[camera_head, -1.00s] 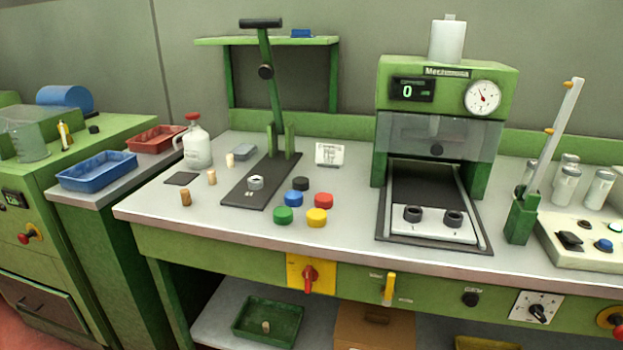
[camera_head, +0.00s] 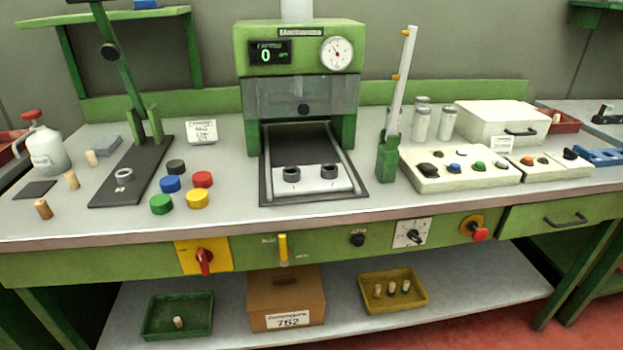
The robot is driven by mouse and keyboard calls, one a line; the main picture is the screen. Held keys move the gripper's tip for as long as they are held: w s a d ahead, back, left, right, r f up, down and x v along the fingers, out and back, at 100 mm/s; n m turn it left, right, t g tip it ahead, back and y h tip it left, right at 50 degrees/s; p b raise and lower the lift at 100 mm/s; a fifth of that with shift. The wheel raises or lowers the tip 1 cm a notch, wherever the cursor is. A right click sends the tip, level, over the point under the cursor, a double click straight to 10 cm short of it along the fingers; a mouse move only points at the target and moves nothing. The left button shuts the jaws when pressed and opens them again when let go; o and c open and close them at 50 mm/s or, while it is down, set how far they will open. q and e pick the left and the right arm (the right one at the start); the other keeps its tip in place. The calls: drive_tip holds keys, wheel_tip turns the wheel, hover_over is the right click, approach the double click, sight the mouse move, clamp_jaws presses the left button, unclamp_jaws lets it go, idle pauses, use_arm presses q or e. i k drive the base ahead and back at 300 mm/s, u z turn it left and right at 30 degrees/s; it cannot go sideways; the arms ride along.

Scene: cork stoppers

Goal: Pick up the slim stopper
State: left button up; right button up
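Several cork stoppers are in view. On the bench at the left stand a darker brown one (camera_head: 43,209), a paler one (camera_head: 72,180) and another pale one (camera_head: 91,158). On the lower shelf, one stopper (camera_head: 178,322) stands in the green tray (camera_head: 151,328). Several more, including a pale one (camera_head: 378,290), stand in the yellow tray (camera_head: 422,297). I cannot tell for sure which is the slim one at this size. Neither of my grippers is in view.
A lever press (camera_head: 128,172) on a dark base stands beside several coloured caps (camera_head: 203,179). The green machine (camera_head: 243,46) with a gauge stands mid-bench. A cardboard box (camera_head: 262,296) sits between the shelf trays. A control panel (camera_head: 480,181) and white case (camera_head: 490,128) are at right.

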sight(91, 154)
drive_tip(key=z, duration=3.15)
drive_tip(key=k, duration=2.2)
drive_tip(key=u, duration=1.35)
